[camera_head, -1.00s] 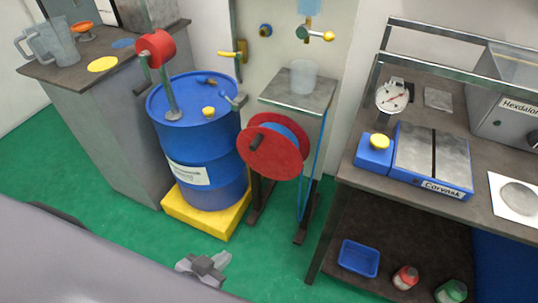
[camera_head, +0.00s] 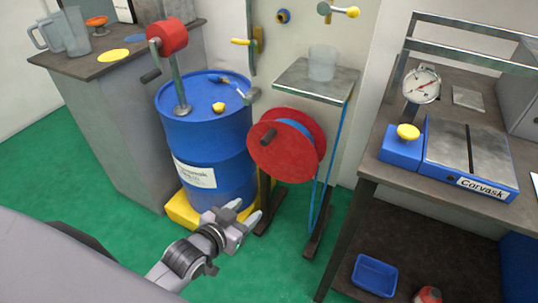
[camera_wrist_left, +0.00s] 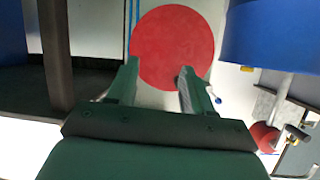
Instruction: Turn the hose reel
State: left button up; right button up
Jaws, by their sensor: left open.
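In the left wrist view the red disc (camera_wrist_left: 172,45) shows beyond the open fingers (camera_wrist_left: 158,85). My right gripper is not in view.
A blue drum (camera_head: 207,140) with a hand pump stands on a yellow base (camera_head: 181,212) left of the reel. A small metal shelf (camera_head: 314,82) holds a clear cup above the reel. A workbench (camera_head: 395,168) stands at the right. Green floor lies open in front.

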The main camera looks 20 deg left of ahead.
aim_at(264, 143)
pick_arm(q)
jog(key=w+a+r+t+b, duration=0.1)
jog(key=w+b, duration=0.3)
jog(key=w, duration=0.1)
jog(key=w+a+r+t+b, duration=0.1)
jog(key=w+r+t+b, duration=0.1)
jog(key=w+b, duration=0.2)
jog(key=w+a+r+t+b, duration=0.1)
jog(key=w+b, duration=0.4)
jog(key=shift+w+a+r, duration=0.2)
jog(key=shift+w+a, duration=0.05)
jog(key=shift+w, duration=0.05)
jog(key=shift+w+r+t+y, duration=0.3)
jog(key=shift+w, duration=0.05)
jog(key=w+b, duration=0.1)
jog(key=w, duration=0.4)
jog(key=shift+d, duration=0.2)
jog(key=shift+w+d+b, duration=0.1)
jog(key=shift+w+b, duration=0.3)
jog(key=shift+w, duration=0.4)
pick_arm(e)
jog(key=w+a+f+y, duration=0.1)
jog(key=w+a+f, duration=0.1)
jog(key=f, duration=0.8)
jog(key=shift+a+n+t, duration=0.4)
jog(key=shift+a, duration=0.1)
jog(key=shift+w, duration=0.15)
pick_arm(q)
grip_shut()
